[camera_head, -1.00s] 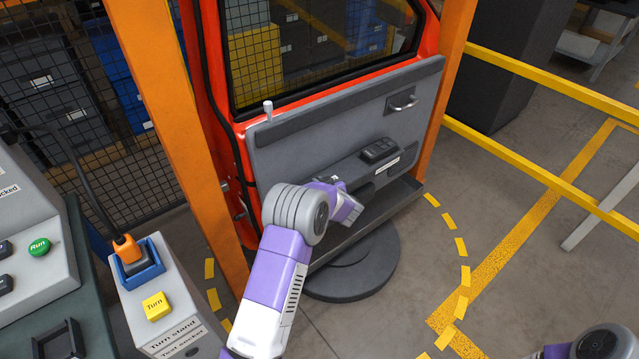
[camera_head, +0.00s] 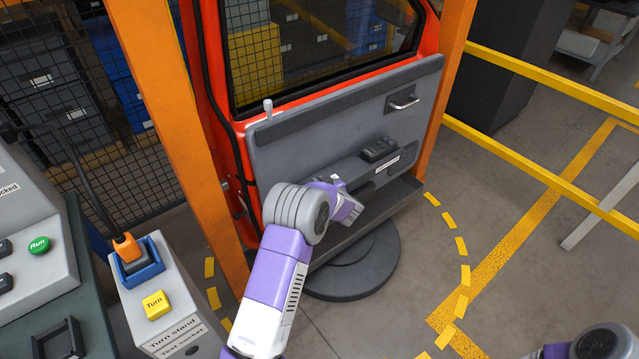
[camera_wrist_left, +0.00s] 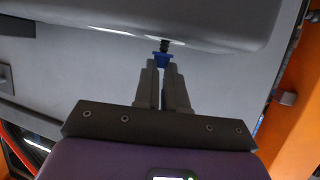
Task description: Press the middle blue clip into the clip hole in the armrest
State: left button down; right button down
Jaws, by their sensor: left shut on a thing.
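The door (camera_head: 300,110) stands upright with its grey inner panel facing me. Its armrest (camera_head: 370,165) runs across the panel; in the left wrist view the armrest (camera_wrist_left: 150,18) fills the top. My left gripper (camera_wrist_left: 163,75) is shut on a small blue clip (camera_wrist_left: 163,59), just below the underside of the armrest. A dark stem rises from the clip to the armrest's underside; I cannot tell how far it is in. In the head view my left gripper (camera_head: 350,200) is at the armrest's lower edge and hides the clip. My right gripper is out of view.
A dark switch block (camera_head: 379,149) sits on the armrest and a ledge (camera_head: 385,205) runs below the door. Orange posts (camera_head: 165,110) flank the door. A control box with a yellow Turn button (camera_head: 156,304) stands at left.

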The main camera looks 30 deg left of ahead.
pick_arm(q)
jog(key=shift+f, duration=0.8)
jog(key=c, duration=1.1)
grip_release()
jog(key=shift+r, duration=0.1)
jog(key=shift+s+d, duration=0.1)
jog(key=shift+d, duration=0.05)
jog(key=p+v, duration=0.1)
jog(key=v, duration=0.6)
